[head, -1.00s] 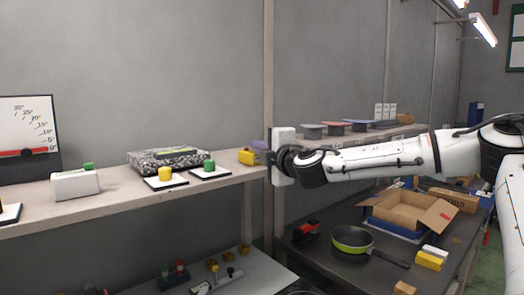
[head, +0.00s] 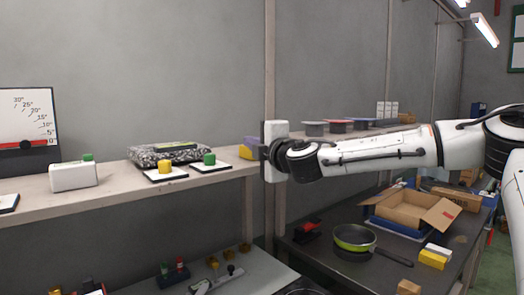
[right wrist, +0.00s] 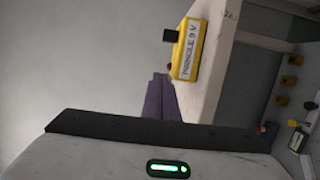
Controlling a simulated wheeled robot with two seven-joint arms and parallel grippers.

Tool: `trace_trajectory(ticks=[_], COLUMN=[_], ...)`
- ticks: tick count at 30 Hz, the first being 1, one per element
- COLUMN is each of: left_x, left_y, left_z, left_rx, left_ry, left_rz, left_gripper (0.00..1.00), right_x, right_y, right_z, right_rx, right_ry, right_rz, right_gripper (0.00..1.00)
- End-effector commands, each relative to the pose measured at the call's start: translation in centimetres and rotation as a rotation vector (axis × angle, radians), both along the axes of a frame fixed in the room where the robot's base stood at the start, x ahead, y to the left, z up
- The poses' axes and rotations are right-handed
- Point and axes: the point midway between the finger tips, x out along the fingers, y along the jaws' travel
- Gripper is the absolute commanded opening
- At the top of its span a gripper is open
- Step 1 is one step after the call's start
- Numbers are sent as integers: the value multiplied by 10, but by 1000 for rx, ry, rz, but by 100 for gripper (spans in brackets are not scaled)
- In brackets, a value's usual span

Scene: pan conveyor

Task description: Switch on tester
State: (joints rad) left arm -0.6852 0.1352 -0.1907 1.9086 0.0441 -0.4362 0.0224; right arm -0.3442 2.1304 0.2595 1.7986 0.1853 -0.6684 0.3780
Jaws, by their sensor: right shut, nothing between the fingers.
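A small yellow box (head: 247,153) sits at the right end of the upper shelf. In the right wrist view the yellow box (right wrist: 188,48) has a white label ending in "9 V", a black part on its far left side and a small reddish part near my fingertips. No label that I can read says "tester". My right gripper (head: 248,141) is at the shelf end, in front of the yellow box. Its purple fingers (right wrist: 160,82) are shut together and empty, close beside the box; I cannot tell whether they touch it. My left gripper is not in view.
On the shelf (head: 110,197) stand a white box with a green top (head: 73,176), a yellow button (head: 165,167), a green button (head: 209,159) and a speckled case (head: 150,156). A dial board (head: 28,120) stands at left. A pan (head: 353,238) and open carton (head: 405,212) lie below right.

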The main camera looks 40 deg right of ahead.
Motion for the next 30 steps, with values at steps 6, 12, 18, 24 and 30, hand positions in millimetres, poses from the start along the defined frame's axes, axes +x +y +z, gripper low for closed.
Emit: trace_trajectory(ticks=[6,12,18,24,30], left_x=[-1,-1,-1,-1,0], left_y=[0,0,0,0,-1], left_z=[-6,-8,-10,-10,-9], left_rx=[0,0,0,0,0], left_ry=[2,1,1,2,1], left_rz=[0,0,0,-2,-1], left_gripper=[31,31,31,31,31], right_x=[-38,-65,-83,-90,-91], right_y=[8,17,22,25,25], right_z=[1,1,0,0,-1], right_rx=[9,7,4,4,4], right_ry=[-6,-5,-3,-1,0], right_rz=[-2,-1,-2,-2,-2], right_gripper=[0,0,0,0,0])
